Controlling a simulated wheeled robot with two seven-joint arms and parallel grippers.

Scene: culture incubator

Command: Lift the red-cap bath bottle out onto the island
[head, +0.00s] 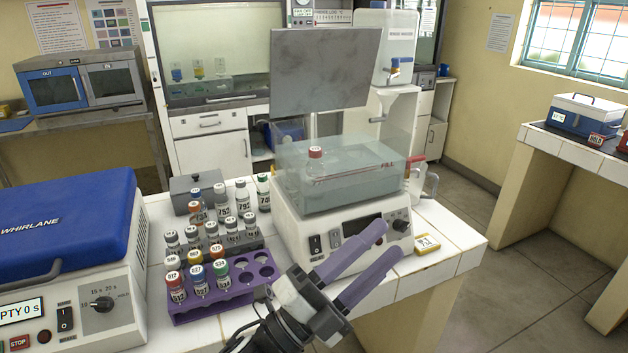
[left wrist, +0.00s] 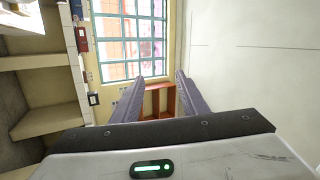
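The red-cap bottle (head: 316,168) stands upright inside the clear water bath (head: 400,150), toward its left side, with its red cap above the fill line. A grey panel (head: 325,68) stands raised above the bath. My left gripper (head: 388,243) is in front of the bath's control panel, low and to the right of the bottle. Its two purple fingers are apart and empty. They also show apart in the left wrist view (left wrist: 160,82), facing a window, with no bottle between them. My right gripper is not in view.
The white tiled island (head: 452,240) carries a purple rack (head: 210,300) of capped tubes, more bottles behind it, a blue-lidded centrifuge (head: 65,225) at left and a yellow tag (head: 427,244). A clear jug (head: 420,182) stands right of the bath. Bare tiles show at the right end.

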